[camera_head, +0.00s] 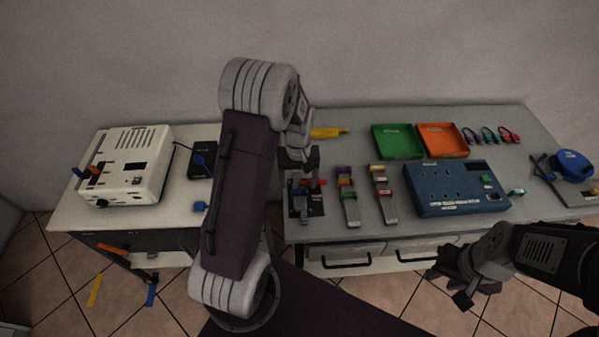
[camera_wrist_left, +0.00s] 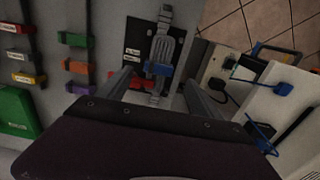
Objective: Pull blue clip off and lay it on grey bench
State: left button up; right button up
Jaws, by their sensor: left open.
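The blue clip (camera_wrist_left: 158,68) sits across a grey ribbed cable strip on a dark panel with white labels, in the left wrist view. In the head view a small patch of blue (camera_head: 295,183) shows at that panel, partly hidden by my left gripper. My left gripper (camera_head: 299,165) is over the panel. In the wrist view its two fingers (camera_wrist_left: 160,84) are apart, one on each side of the clip, with no contact visible. The grey bench (camera_head: 345,250) carries the panel. My right gripper (camera_head: 461,281) is low in front of the bench, and its jaw opening is unclear.
Strips with coloured clips (camera_head: 347,195), a blue socket box (camera_head: 455,188), a green tray (camera_head: 397,141) and an orange tray (camera_head: 444,139) stand to the right. A yellow tool (camera_head: 328,132) lies behind. A white device (camera_head: 125,165) stands on the left table.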

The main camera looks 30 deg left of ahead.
aim_at(299, 191)
pick_arm(q)
notch_tip(299, 191, down, 5)
jog(key=shift+w+d+f, duration=0.1)
jog(key=shift+d, duration=0.05)
jog(key=c, duration=1.5)
